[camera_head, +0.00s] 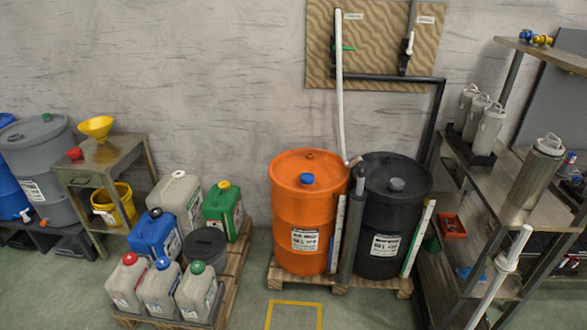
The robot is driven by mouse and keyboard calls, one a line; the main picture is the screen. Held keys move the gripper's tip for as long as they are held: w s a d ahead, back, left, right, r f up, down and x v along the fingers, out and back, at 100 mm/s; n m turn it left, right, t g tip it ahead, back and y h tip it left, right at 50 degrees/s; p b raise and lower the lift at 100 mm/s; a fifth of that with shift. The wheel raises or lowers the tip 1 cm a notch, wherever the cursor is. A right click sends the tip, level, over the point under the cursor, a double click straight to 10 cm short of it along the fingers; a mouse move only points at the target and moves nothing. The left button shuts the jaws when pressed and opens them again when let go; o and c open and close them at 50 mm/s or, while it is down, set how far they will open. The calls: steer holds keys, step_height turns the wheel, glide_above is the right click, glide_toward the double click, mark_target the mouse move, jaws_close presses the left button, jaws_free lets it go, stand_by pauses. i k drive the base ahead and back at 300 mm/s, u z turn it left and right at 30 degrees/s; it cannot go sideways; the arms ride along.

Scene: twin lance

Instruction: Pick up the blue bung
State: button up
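A blue bung (307,179) sits on the top of the orange drum (302,235), near the front of its lid. Small blue and yellow items (533,38) lie on the top shelf at the right, too small to tell apart. My gripper is not in view.
A pallet of jerrycans (165,260) stands left of the drums. A steel shelf unit (535,203) with metal canisters stands to the right. A white pipe (340,90) rises between the drums against the wall board. Floor in front, with a yellow-marked area (295,303), is clear.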

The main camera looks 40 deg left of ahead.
mark_target(307, 179)
steer(key=u, duration=0.6)
steer(key=i, duration=1.2)
steer(key=u, duration=2.1)
steer(key=i, duration=0.9)
steer(key=u, duration=1)
steer(key=i, duration=0.6)
steer(key=u, duration=0.2)
